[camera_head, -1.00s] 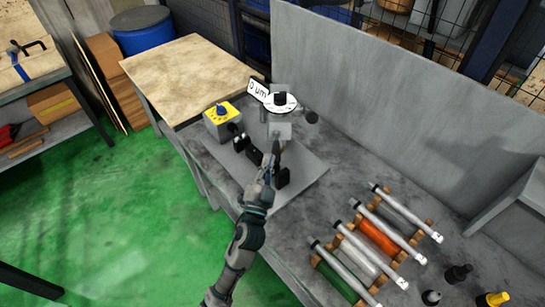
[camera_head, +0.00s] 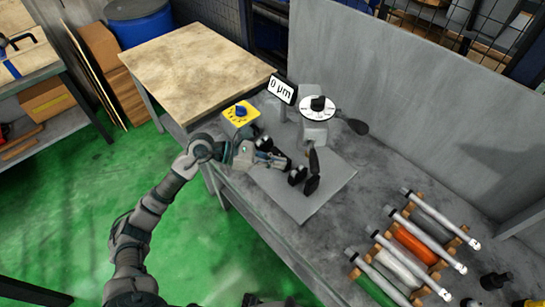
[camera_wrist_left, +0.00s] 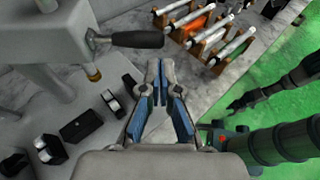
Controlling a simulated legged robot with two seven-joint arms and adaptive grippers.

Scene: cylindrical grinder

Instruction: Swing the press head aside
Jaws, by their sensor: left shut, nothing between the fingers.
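The press head (camera_head: 314,132) is a light grey block under a white dial with a black knob (camera_head: 318,104). A black handle (camera_head: 352,124) sticks out to its right. In the left wrist view the grey head (camera_wrist_left: 55,45) fills the upper left, with a dark handle (camera_wrist_left: 138,39) on a metal arm pointing right. My left gripper (camera_head: 284,162) is left of and below the head, over the front of the machine. In the wrist view its blue-padded fingers (camera_wrist_left: 157,66) meet at the tips, empty, below and apart from the handle. My right gripper does not show.
A "0 µm" display (camera_head: 282,90) stands behind the head. A yellow control box (camera_head: 241,113) is left of it. Small black fixtures (camera_head: 298,176) stand on the grey base plate (camera_head: 325,195). Rollers on wooden rests (camera_head: 415,243) lie at right. A tall grey panel closes the back.

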